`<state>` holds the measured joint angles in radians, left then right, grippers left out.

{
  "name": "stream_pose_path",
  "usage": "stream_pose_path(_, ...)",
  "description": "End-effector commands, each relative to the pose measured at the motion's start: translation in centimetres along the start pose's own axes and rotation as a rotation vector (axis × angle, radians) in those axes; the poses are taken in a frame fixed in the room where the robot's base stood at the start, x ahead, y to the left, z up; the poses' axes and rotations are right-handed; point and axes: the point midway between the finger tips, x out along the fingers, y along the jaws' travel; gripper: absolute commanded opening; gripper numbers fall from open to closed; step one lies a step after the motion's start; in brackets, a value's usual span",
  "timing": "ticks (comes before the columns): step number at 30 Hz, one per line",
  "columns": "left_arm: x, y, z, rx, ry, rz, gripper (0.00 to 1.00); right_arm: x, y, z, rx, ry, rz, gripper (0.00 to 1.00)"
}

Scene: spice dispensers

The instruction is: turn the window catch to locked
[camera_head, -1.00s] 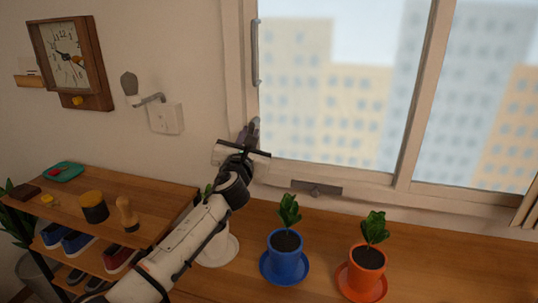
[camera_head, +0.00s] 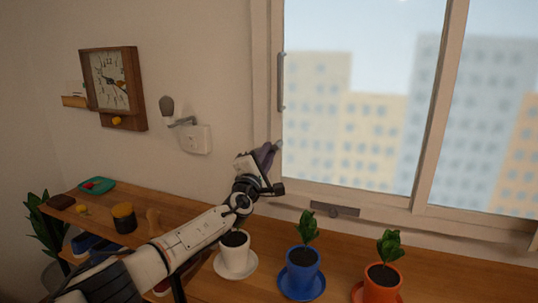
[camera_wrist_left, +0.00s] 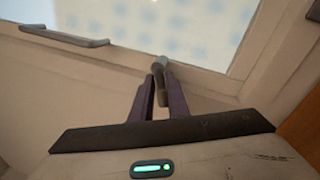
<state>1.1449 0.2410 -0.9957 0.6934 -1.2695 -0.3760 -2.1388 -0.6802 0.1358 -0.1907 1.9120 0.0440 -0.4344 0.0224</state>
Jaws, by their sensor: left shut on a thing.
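My left gripper (camera_head: 268,152) is at the lower left side of the window frame (camera_head: 272,50), below the long grey handle (camera_head: 281,80). In the left wrist view its two dark fingers (camera_wrist_left: 159,84) are shut on a small grey lever, which I take for the window catch (camera_wrist_left: 160,64), at the frame's edge by the glass. The fingers hide part of the catch, and its lock position cannot be read. In the head view the catch is hidden by the gripper. The handle also shows in the left wrist view (camera_wrist_left: 65,39). My right gripper is not in view.
A dark metal plate (camera_head: 335,209) sits on the lower frame. A white pot (camera_head: 236,248), a blue pot (camera_head: 301,270) and an orange pot (camera_head: 380,285) with plants stand below.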

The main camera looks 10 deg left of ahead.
Motion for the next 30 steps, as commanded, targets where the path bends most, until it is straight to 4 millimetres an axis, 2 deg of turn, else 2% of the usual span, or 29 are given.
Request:
stream_pose_path(6,0.11,0.59,-0.29,0.181,-0.032,0.003,0.0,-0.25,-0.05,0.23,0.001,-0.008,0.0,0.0)
stream_pose_path(13,0.16,0.83,-0.27,0.314,-0.058,0.003,0.0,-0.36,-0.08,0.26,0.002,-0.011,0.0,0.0)
stream_pose_path(30,0.18,0.94,-0.17,0.412,-0.079,0.002,0.0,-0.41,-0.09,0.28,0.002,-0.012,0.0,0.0)
